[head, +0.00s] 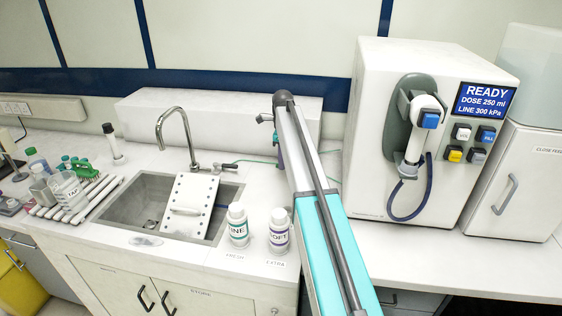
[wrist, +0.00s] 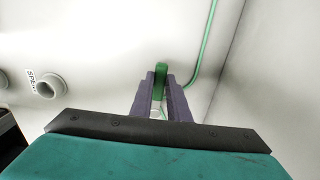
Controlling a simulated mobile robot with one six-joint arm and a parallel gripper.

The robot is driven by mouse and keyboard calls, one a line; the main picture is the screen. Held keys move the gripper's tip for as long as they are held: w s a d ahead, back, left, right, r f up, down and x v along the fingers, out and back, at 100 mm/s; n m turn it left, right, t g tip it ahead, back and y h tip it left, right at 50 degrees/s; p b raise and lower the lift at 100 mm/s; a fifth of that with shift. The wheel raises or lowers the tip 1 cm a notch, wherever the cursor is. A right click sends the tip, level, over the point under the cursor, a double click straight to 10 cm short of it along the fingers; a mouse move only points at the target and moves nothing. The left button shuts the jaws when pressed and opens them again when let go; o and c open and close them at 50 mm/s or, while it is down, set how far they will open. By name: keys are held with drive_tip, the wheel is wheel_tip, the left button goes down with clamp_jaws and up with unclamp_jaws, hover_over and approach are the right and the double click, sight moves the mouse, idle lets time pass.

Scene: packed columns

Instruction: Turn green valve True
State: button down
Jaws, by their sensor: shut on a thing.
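The green valve (wrist: 161,71) shows in the wrist view as a small upright green handle. My gripper (wrist: 160,80) has its two dark fingers on either side of it, shut on it. In the head view my arm reaches to the back of the counter and hides the valve. Only a bit of my gripper (head: 280,150) shows there, left of the arm.
A pipe stub labelled "SPE…" (wrist: 47,87) lies left. In the head view, the sink (head: 155,200) and two bottles stand left of my arm, and the white dispenser (head: 405,150) stands close on its right.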

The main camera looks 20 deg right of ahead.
drive_tip(key=c, duration=1.7)
unclamp_jaws()
drive_tip(key=shift+d, duration=0.25)
drive_tip(key=shift+a, duration=0.1)
drive_tip(key=shift+r, duration=0.1)
wheel_tip(320, 180, up, 14)
drive_tip(key=b, duration=0.3)
drive_tip(key=shift+f, duration=0.2)
